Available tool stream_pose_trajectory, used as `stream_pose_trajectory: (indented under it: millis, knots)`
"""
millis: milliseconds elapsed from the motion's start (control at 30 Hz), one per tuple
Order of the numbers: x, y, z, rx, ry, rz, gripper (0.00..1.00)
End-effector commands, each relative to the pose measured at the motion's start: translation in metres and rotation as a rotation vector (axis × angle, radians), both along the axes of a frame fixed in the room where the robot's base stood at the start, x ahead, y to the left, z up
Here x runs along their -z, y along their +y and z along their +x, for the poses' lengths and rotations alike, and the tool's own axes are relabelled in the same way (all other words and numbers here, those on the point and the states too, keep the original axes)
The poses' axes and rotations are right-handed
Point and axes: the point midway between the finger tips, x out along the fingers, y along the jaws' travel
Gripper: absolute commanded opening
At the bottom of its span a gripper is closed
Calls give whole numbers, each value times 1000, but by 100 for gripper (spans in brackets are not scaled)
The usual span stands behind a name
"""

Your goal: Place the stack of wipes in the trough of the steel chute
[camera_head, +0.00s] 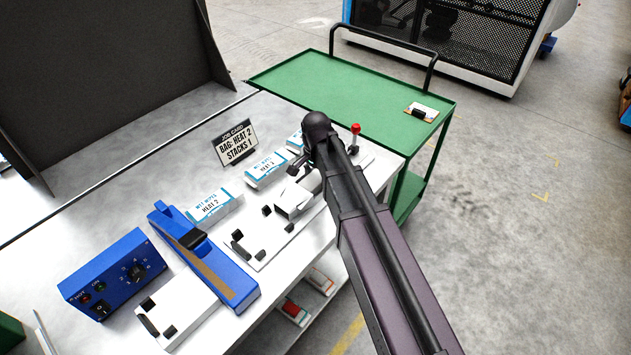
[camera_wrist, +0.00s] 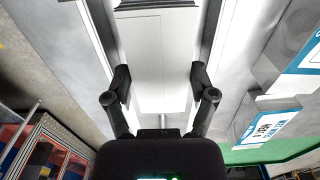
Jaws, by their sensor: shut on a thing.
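My gripper (camera_wrist: 160,78) is shut on a plain white block, which I take to be the stack of wipes (camera_wrist: 162,92); it fills the space between the two black fingers in the wrist view. A pale trough-like piece, apparently the steel chute (camera_head: 290,205), stands on the bench just below my gripper (camera_head: 308,166) in the head view. Pale side walls run along both sides of the stack in the wrist view. My arm hides part of this area in the head view, and I cannot tell whether the stack touches the trough floor.
Several wet-wipes bags lie behind the chute, one marked HEAT 2 (camera_head: 213,206). A job card (camera_head: 236,145) reads BAG: HEAT 2, STACKS 1. A blue sealer (camera_head: 215,265) and control box (camera_head: 113,273) stand at left. A red-knobbed lever (camera_head: 355,130) and green cart (camera_head: 350,90) lie beyond.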

Motion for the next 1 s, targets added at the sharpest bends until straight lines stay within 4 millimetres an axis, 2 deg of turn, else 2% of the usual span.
stream_pose_trajectory:
  millis: [567,600,633,667,1000]
  knots:
    - [7,-1,0,1,0,0,16]
    - [5,-1,0,1,0,0,85]
    - [5,-1,0,1,0,0,94]
    - [5,-1,0,1,0,0,100]
    - [5,-1,0,2,0,0,100]
